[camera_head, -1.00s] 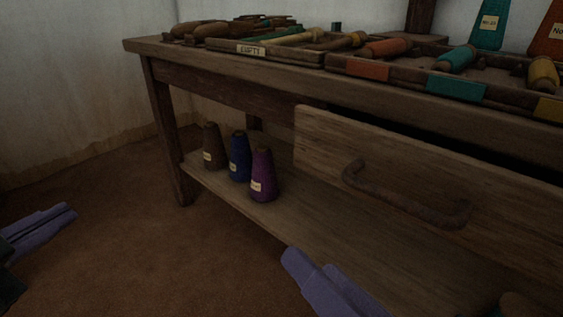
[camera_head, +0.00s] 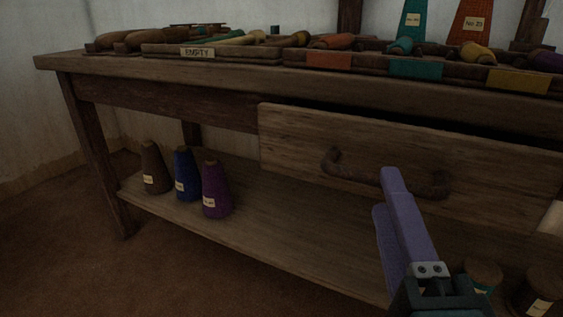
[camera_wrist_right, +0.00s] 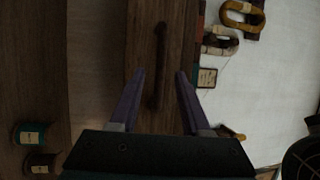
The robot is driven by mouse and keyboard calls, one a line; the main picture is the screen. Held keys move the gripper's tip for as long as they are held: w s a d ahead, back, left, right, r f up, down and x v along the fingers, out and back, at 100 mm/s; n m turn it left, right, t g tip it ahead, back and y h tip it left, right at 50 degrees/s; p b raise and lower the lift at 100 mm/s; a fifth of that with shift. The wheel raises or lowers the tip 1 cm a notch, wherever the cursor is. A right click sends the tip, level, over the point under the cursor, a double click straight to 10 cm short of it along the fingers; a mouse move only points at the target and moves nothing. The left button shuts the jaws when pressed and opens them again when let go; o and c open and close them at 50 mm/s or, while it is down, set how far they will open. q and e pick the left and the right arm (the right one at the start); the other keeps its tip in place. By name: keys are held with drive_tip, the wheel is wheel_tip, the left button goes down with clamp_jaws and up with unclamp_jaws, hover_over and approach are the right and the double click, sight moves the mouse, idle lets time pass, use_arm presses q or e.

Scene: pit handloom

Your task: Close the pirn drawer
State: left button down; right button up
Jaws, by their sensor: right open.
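The pirn drawer (camera_head: 290,142) is a pale wooden front under the table top. It stands pulled out, with a dark gap above it. A rusty bar handle (camera_head: 350,173) runs across its front. My right gripper (camera_head: 387,191) is open in front of the drawer, and its upper finger overlaps the right part of the handle. In the right wrist view the handle (camera_wrist_right: 161,45) lies between and beyond the open fingertips (camera_wrist_right: 160,73). I cannot tell whether the fingers touch it. My left gripper is out of view.
The table top (camera_head: 180,68) holds trays with pirns, a tray labelled EMPTY (camera_head: 197,52), and coloured cones behind. Brown, blue and purple cones (camera_head: 216,190) stand on the lower shelf (camera_head: 270,235). More spools (camera_head: 540,290) stand at lower right, near my right arm.

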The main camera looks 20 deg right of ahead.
sight(395, 131)
drive_tip(key=x, duration=0.4)
drive_tip(key=shift+w+b, duration=0.2)
drive_tip(key=shift+b, duration=0.15)
clamp_jaws()
idle(1.1)
